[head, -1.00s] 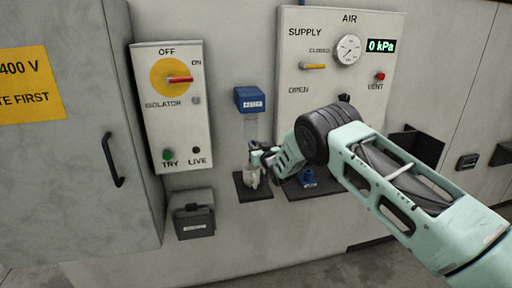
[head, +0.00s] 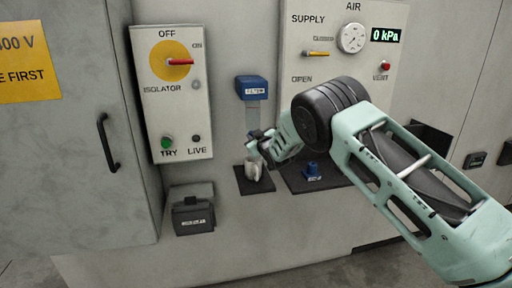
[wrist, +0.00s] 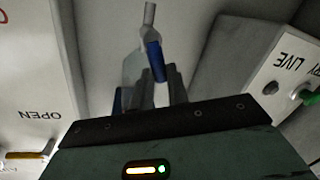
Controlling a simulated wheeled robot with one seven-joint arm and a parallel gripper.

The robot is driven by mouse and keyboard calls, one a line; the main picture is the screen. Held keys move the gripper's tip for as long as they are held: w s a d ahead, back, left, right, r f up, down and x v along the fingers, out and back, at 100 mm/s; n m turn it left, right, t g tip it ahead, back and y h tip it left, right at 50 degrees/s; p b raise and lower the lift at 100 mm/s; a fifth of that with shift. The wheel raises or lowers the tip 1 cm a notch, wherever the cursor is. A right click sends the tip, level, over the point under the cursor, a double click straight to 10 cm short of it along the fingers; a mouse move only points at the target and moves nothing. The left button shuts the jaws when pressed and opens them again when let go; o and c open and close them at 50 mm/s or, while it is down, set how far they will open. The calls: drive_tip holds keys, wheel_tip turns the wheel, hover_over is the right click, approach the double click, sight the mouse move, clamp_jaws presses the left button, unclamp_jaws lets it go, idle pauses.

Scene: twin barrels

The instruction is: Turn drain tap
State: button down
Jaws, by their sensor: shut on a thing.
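The filter unit has a blue head (head: 252,88) and a clear bowl (head: 252,116) on the grey wall. In the wrist view, the drain tap's blue handle (wrist: 154,60) sits between my fingertips, with a pale metal spout (wrist: 149,18) beyond it. My gripper (head: 257,141) is at the bowl's lower end. It also shows in the wrist view (wrist: 160,77), shut on the blue handle. In the head view my gripper hides the tap. A white cup (head: 254,170) stands just below on a small dark shelf (head: 267,186).
The isolator panel (head: 204,125) is to the left and the air panel (head: 294,44) to the right, its gauge reading 0 kPa. A blue part (head: 312,171) stands on a dark shelf under my arm. A dark box (head: 193,218) is at lower left.

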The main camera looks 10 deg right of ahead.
drive_tip(key=a+f+n+h+b, duration=0.1)
drive_tip(key=n+b, duration=0.2)
drive_tip(key=b, duration=0.2)
drive_tip(key=a+f+n+h+b, duration=0.1)
drive_tip(key=n+b, duration=0.3)
drive_tip(key=b, duration=0.2)
drive_tip(key=a+f+n+g+h+b, duration=0.1)
drive_tip(key=n+b, duration=0.3)
drive_tip(key=b, duration=0.1)
drive_tip(key=shift+f+b, duration=0.25)
drive_tip(key=shift+b, duration=0.05)
drive_tip(key=shift+d, duration=0.1)
drive_tip(key=c, duration=1.4)
unclamp_jaws()
drive_tip(key=shift+o, duration=0.2)
drive_tip(key=shift+s, duration=0.1)
drive_tip(key=s+r+b, duration=0.3)
drive_tip(key=s, duration=1.4)
drive_tip(key=shift+r, duration=0.2)
